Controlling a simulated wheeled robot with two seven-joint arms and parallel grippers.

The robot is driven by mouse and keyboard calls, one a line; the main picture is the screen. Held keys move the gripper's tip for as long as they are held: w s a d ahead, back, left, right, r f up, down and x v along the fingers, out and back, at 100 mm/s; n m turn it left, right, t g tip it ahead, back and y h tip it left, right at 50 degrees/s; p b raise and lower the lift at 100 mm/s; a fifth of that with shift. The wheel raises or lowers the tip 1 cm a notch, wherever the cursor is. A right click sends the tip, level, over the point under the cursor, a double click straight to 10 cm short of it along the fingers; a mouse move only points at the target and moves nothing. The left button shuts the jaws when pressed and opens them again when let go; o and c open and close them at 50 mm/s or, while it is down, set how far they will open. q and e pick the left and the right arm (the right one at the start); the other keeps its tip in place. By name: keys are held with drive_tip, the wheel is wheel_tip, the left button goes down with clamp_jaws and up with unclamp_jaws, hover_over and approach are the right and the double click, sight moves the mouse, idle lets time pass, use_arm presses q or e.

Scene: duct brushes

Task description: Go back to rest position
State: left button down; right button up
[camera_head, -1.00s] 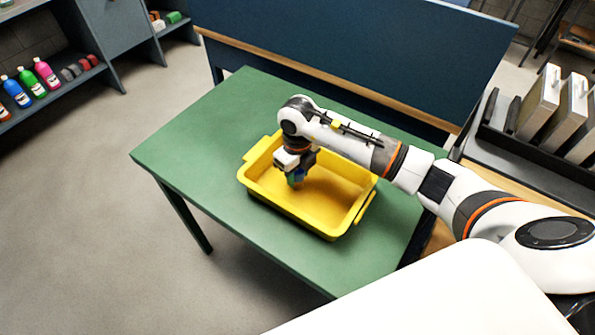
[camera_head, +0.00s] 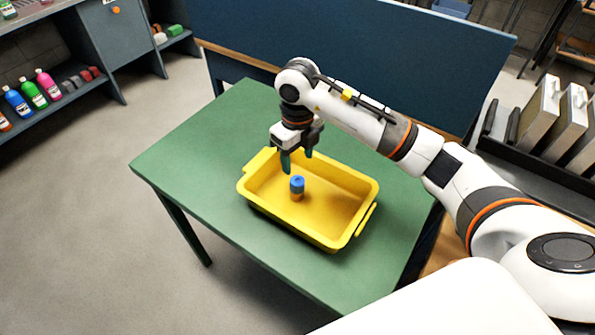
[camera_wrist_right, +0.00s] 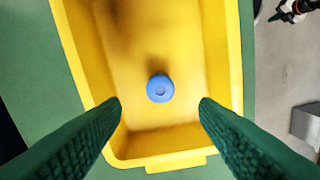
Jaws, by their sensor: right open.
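My right gripper (camera_head: 297,163) is open and empty above the left part of the yellow tray (camera_head: 341,238). Its two green fingers stand apart in the right wrist view (camera_wrist_right: 160,104), with nothing between them. My left gripper is not in view.
The tray sits on a green table (camera_head: 190,150). A dark blue panel (camera_head: 350,50) stands behind the table. At the right, a dark rack holds upright pale cases (camera_head: 540,115). A shelf with several bottles (camera_head: 33,92) is at the far left. Open floor lies left of the table.

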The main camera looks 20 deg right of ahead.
wheel_tip(320, 180, up, 2)
idle(0.5)
